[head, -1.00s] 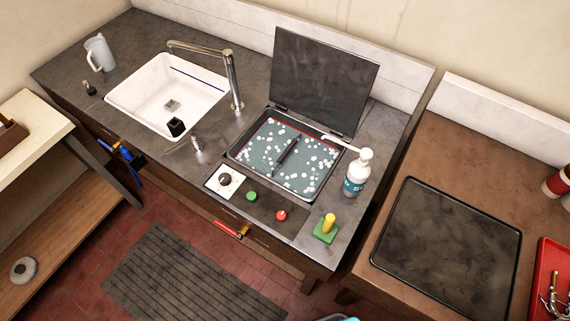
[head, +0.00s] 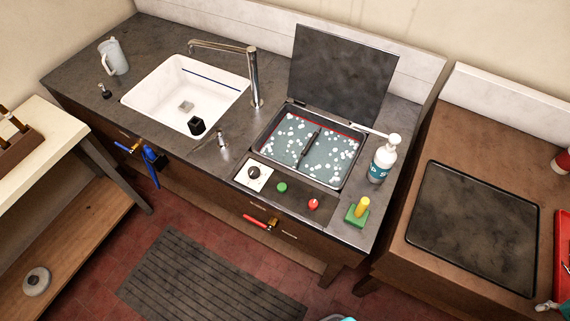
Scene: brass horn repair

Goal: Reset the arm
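Neither my arm nor my gripper shows in the head view, so I cannot see its pose or whether it holds anything. The counter (head: 225,185) carries a white sink (head: 170,95) with a tall faucet (head: 254,75). Right of it is an open basin (head: 310,150) of bubbly liquid, with its dark lid (head: 340,75) raised behind. A dark bar (head: 309,148) lies across the middle of the basin.
A grey pitcher (head: 113,57) is at the far left. A dark mat (head: 475,225) lies on the right bench. The grey floor mat (head: 205,280) is clear.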

